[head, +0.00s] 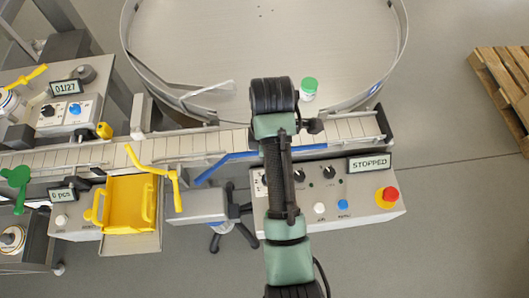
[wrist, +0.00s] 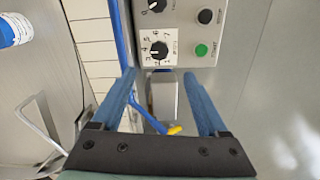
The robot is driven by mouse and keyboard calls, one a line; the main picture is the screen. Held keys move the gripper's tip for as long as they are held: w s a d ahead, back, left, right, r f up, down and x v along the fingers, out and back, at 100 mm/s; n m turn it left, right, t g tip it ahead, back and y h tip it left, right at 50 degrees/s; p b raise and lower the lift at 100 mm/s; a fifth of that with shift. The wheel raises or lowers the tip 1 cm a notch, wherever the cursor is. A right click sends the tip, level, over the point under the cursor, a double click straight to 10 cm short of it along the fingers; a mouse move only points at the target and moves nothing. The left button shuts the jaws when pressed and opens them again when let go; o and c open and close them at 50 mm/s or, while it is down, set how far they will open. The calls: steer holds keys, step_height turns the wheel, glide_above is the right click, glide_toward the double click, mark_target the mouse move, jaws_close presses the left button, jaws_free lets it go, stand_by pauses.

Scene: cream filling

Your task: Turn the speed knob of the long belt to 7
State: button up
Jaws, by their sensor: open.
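In the wrist view, a black speed knob (wrist: 158,48) with a numbered scale sits on a white plate, just beyond my gripper (wrist: 159,75). My gripper's blue fingers are open, apart, with nothing between their tips. Another numbered knob (wrist: 156,5) is partly cut off at the top. The labels are too small to tell which knob is the long belt's. My arm hides the panel's left part in the head view.
A green button (wrist: 201,50) and a black button (wrist: 205,16) sit beside the knobs. A red emergency stop (head: 390,195) and a blue button (head: 342,204) are on the panel. The belt (head: 345,129) runs behind it, with a green-capped jar (head: 308,89) beyond.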

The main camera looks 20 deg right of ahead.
step_height(320, 180, down, 12)
steer(key=shift+r+p, duration=0.25)
steer(key=shift+p, duration=0.25)
jaws_close()
